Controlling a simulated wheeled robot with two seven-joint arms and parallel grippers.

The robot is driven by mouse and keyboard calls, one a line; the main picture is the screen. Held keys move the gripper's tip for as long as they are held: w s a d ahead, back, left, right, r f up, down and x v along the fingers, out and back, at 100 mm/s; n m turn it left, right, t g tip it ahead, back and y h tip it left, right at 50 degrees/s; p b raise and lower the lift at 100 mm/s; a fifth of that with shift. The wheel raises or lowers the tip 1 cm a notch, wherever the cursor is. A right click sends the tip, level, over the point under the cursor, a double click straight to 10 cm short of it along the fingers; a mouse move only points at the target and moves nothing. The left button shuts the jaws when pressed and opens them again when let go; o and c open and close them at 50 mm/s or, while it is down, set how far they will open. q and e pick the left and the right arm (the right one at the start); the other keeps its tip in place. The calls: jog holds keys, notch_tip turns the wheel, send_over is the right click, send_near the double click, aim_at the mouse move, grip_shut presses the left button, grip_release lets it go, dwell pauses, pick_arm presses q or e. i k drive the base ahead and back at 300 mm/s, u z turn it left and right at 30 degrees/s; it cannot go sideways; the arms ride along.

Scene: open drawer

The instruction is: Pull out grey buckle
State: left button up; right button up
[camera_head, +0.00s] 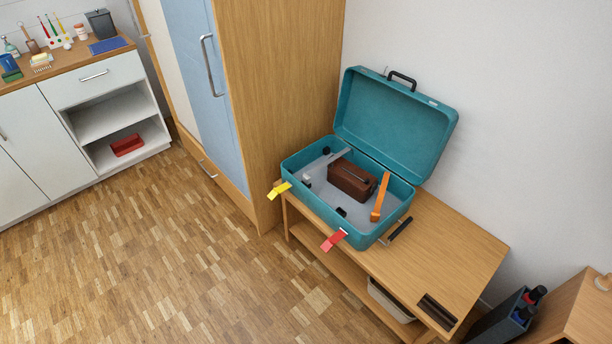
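An open teal suitcase (365,234) stands on a wooden bench, its lid (392,125) raised toward the wall. Inside, a grey strap-like piece (334,160) lies slanted at the left, and a pale grey end piece (307,177) shows near the left wall. I cannot tell which part is the buckle. A brown bag (352,181) lies in the middle, beside the grey piece. An orange strap (381,196) lies to the right of the bag. Several small black parts show on the grey lining. Neither of my grippers is in view.
A tall wooden cabinet (270,90) stands close on the left. The wooden bench (450,255) has free room at the right. The parquet floor in front is clear.

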aim_at(306, 178)
jog(key=u, duration=0.55)
jog(key=i, duration=1.3)
jog(key=z, duration=0.45)
